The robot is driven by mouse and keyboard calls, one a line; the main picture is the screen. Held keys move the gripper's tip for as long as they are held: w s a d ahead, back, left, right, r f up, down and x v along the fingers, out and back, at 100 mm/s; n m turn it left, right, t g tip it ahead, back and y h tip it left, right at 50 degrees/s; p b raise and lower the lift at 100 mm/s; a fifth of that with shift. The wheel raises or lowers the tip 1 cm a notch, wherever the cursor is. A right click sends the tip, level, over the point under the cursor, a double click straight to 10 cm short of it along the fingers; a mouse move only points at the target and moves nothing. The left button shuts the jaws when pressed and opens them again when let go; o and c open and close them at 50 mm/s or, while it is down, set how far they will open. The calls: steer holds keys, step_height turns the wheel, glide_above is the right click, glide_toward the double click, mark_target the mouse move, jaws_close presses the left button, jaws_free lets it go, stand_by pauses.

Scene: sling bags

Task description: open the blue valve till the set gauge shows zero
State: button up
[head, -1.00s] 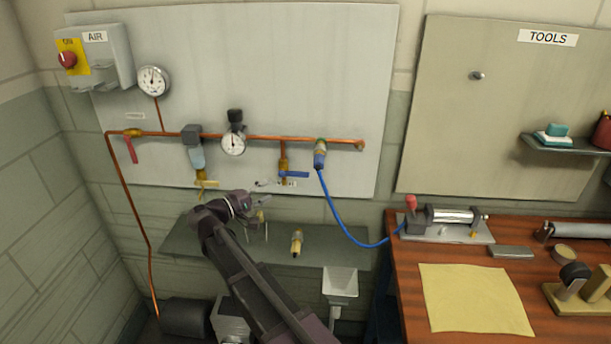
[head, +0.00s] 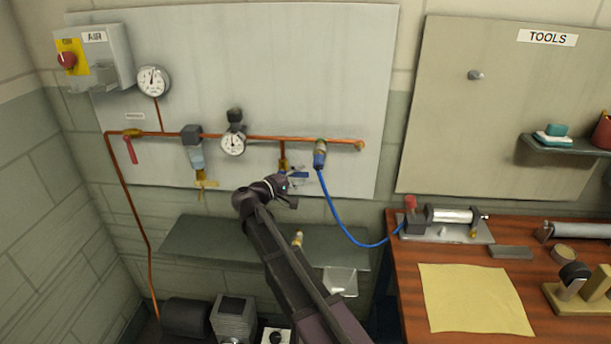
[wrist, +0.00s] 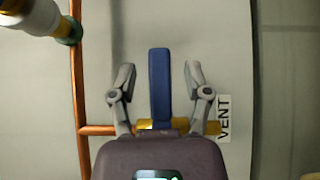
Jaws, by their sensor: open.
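The blue valve (head: 300,174) is on a short branch under the copper pipe on the wall panel, mostly hidden behind my gripper in the head view. In the wrist view its blue lever (wrist: 160,88) stands between my two fingers, with a gap on each side. My gripper (wrist: 159,76) is open around the lever; in the head view it (head: 287,185) is at the valve. The round gauge under the black-knobbed regulator (head: 233,144), probably the set gauge, has a dark needle too small to read.
A VENT label (wrist: 224,118) is beside the valve. The blue hose (head: 334,215) hangs close to the right of my gripper. Another gauge (head: 154,81) is higher left, and a red-handled valve (head: 131,150) is at left. A grey shelf (head: 200,240) is below.

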steer(key=shift+w+d, duration=0.3)
steer(key=shift+d, duration=0.05)
